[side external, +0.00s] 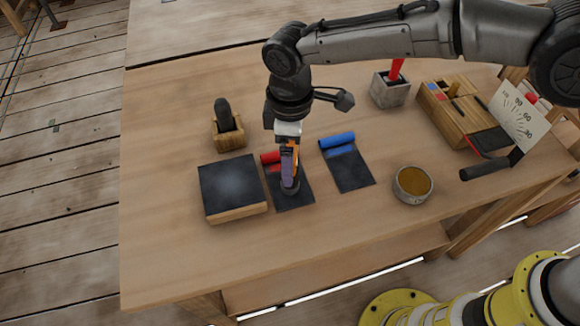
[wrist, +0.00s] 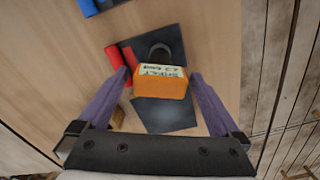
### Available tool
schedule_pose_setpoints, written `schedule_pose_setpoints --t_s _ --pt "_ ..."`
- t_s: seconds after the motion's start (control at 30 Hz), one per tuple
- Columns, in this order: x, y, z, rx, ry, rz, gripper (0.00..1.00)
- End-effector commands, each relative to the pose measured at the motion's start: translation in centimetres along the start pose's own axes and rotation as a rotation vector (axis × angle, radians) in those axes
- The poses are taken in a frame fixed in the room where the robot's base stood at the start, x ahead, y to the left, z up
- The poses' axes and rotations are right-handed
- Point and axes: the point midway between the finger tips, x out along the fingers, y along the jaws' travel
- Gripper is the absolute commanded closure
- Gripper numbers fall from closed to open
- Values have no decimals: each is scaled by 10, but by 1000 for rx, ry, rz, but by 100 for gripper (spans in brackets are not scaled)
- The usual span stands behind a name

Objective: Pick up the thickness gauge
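An orange block with a pale lettered face (wrist: 160,82) lies between my fingers in the wrist view; I take it to be the thickness gauge. A dark curved loop (wrist: 160,50) shows just beyond it. In the side view only a sliver of orange (side external: 295,147) shows, the rest hidden by my gripper. My gripper (side external: 289,180) points down over the dark mat with the red roll (side external: 297,203). Its two purple fingers (wrist: 160,73) are open on either side of the orange block, with a gap at each side.
A dark-topped square block (side external: 232,186) is left of my gripper. A mat with a blue roll (side external: 337,140) and a round tin (side external: 412,184) are to the right. A small wooden holder (side external: 228,135) stands behind left. A wooden box (side external: 448,105) and numbered card (side external: 518,115) are far right.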

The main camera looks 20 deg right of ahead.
Motion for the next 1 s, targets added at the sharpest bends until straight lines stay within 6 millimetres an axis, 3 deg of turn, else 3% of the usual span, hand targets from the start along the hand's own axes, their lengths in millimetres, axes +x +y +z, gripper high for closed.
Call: schedule_pose_setpoints --t_s 0.03,0.5,0.57,0.83,1.0 --pt "0 0 0 0 0 0 9" --pt "-1 0 0 0 1 0 94" --pt "-1 0 0 0 2 1 100" --pt "-4 0 -1 0 3 2 100" --pt "-18 0 -1 0 5 2 100"
